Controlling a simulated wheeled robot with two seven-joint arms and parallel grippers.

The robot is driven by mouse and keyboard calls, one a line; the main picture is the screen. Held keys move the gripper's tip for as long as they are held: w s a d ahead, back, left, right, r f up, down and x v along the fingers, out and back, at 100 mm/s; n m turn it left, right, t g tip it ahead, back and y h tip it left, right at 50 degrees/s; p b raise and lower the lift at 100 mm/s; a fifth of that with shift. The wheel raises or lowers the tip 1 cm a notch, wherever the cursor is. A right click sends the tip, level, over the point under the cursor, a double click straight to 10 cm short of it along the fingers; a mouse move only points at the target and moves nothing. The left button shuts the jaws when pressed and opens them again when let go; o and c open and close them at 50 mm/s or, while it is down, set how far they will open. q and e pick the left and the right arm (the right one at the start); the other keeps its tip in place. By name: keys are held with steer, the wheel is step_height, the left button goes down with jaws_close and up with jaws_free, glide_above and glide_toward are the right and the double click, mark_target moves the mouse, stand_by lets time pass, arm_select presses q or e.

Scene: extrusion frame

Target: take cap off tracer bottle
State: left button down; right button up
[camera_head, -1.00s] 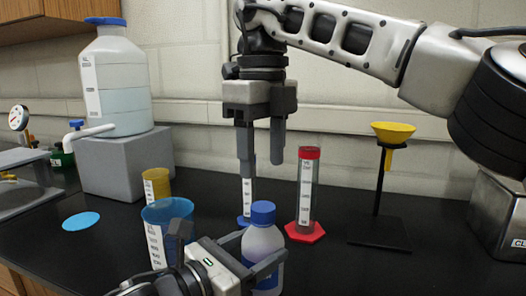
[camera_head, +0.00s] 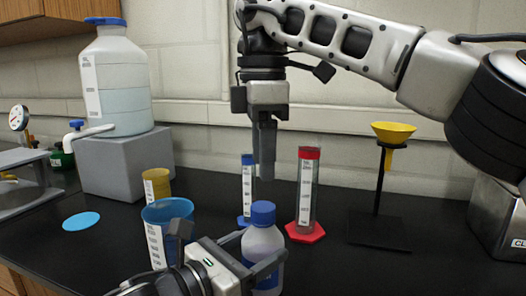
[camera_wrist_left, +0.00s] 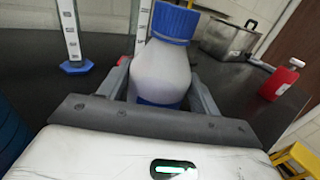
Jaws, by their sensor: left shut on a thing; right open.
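The tracer bottle (camera_head: 263,246) is a translucent white bottle with a blue lower band, standing upright at the front middle. Its blue cap (camera_head: 263,213) is on. My left gripper (camera_head: 262,262) is shut around the bottle's body; the left wrist view shows the bottle (camera_wrist_left: 162,72) between the two fingers, with the cap (camera_wrist_left: 174,22) at the top edge. My right gripper (camera_head: 264,172) points down above and behind the cap, apart from it. It is empty; its fingers overlap in the head view, so the gap between them is hidden.
Behind the bottle stand a blue-topped cylinder (camera_head: 247,190) and a red-topped cylinder (camera_head: 307,190). A blue cup (camera_head: 168,222) and a yellow cup (camera_head: 157,185) are left. A yellow funnel (camera_head: 393,132) on a stand is right.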

mark_target(263, 206)
steer(key=shift+f+m, duration=0.25)
steer(key=shift+m, duration=0.15)
step_height(263, 206, down, 8)
steer(key=shift+r, duration=0.25)
steer(key=c, duration=1)
